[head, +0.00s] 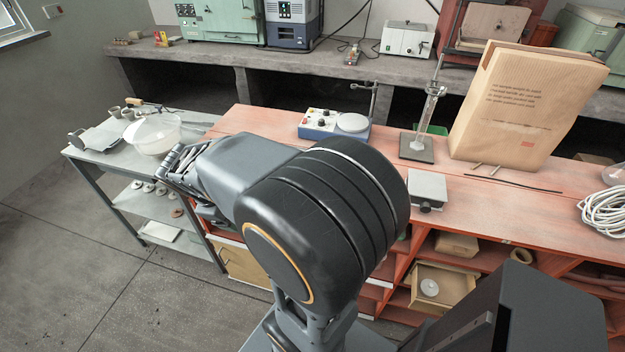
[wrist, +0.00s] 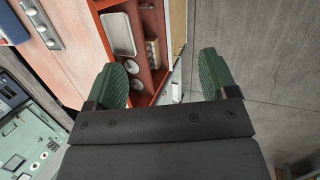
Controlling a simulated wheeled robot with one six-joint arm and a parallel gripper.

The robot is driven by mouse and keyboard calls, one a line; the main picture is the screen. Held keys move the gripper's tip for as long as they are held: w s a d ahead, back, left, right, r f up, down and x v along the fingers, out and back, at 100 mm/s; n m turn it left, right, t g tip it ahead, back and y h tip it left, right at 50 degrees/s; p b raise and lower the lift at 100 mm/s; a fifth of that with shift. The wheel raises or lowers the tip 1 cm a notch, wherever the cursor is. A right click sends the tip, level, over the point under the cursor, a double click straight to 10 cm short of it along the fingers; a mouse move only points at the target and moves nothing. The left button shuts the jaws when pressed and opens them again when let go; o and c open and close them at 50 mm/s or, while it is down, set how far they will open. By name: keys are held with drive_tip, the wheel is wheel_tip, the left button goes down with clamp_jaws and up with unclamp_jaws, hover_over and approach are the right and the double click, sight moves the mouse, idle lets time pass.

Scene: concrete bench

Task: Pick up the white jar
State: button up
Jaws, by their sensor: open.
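I cannot pick out a white jar for certain in either view. My gripper (wrist: 162,78) is open in the wrist view, with two green ribbed fingers wide apart and nothing between them. Below the fingers are the red shelving and the grey floor. In the head view my arm covers the middle of the picture, and the hand end is beside the right end of the grey metal cart (head: 100,158). A whitish translucent bowl (head: 153,134) stands on the cart's top. Part of the cart and bench is hidden behind my arm.
The red bench (head: 455,203) carries a blue device (head: 322,126), a grey box (head: 427,188), a large paper bag (head: 520,105) and a white cable coil (head: 604,212). Small white dishes (head: 149,188) sit on the cart's lower shelf. The left floor is clear.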

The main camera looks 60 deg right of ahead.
drive_tip(key=d+f+n+g+h, duration=0.2)
drive_tip(key=d, duration=0.5)
drive_tip(key=s+d+f+n+g+h, duration=0.1)
drive_tip(key=d+f+n+g+h, duration=0.1)
drive_tip(key=d, duration=0.6)
drive_tip(key=d+f+n+g+h, duration=0.2)
drive_tip(key=d+g, duration=0.1)
drive_tip(key=d, duration=0.5)
drive_tip(key=shift+s+d+n+h+p, duration=0.15)
drive_tip(key=shift+d+n+h+p, duration=0.15)
drive_tip(key=shift+n+h, duration=0.1)
drive_tip(key=shift+p+x, duration=0.45)
drive_tip(key=shift+x, duration=2.8)
drive_tip(key=shift+s+a+f, duration=0.1)
drive_tip(key=shift+a+f, duration=0.05)
drive_tip(key=shift+f, duration=0.05)
drive_tip(key=c, duration=1)
drive_tip(key=shift+r, duration=0.1)
